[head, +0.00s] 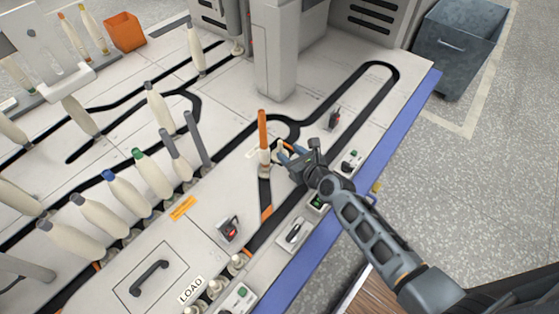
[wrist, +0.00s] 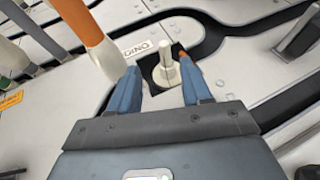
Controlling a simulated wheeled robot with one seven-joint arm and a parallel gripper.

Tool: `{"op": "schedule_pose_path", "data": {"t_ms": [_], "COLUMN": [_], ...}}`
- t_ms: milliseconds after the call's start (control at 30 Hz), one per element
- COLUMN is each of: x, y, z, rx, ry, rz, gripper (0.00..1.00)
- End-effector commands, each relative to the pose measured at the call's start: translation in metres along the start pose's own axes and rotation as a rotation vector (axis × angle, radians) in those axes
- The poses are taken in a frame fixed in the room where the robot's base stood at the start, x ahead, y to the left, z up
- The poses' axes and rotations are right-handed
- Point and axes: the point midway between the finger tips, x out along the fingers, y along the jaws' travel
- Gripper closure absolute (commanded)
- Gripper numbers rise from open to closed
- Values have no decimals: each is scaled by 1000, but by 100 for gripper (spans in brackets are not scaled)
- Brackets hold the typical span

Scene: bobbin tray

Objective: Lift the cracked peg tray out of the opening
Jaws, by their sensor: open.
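The peg tray (wrist: 167,77) is a cream disc with a short upright peg, seen in the wrist view inside a dark square opening (wrist: 150,97). I cannot make out a crack at this size. My gripper (wrist: 160,68) is open, with one blue finger on each side of the tray. I cannot tell whether either finger touches it. In the head view my gripper (head: 281,152) reaches in from the right, low over the deck, and the tray is mostly hidden by it.
An orange tube on a cream base (head: 262,130) stands close on the left of my gripper; it also shows in the wrist view (wrist: 82,22). Black curved tracks (head: 375,68) run through the deck. A red-and-dark switch (head: 335,118) lies to the right. Several bobbins (head: 153,173) line the left.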

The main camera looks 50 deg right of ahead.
Motion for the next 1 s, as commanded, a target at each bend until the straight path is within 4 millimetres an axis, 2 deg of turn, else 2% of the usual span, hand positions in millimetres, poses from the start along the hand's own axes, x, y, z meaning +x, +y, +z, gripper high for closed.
{"op": "schedule_pose_path", "data": {"t_ms": [633, 767, 1000], "x": [73, 80, 80], "y": [-5, -5, -5], "z": [-5, -3, -2], "rx": [24, 23, 23], "ry": [-1, -1, 0], "rz": [0, -1, -1], "gripper": [52, 52, 53]}}
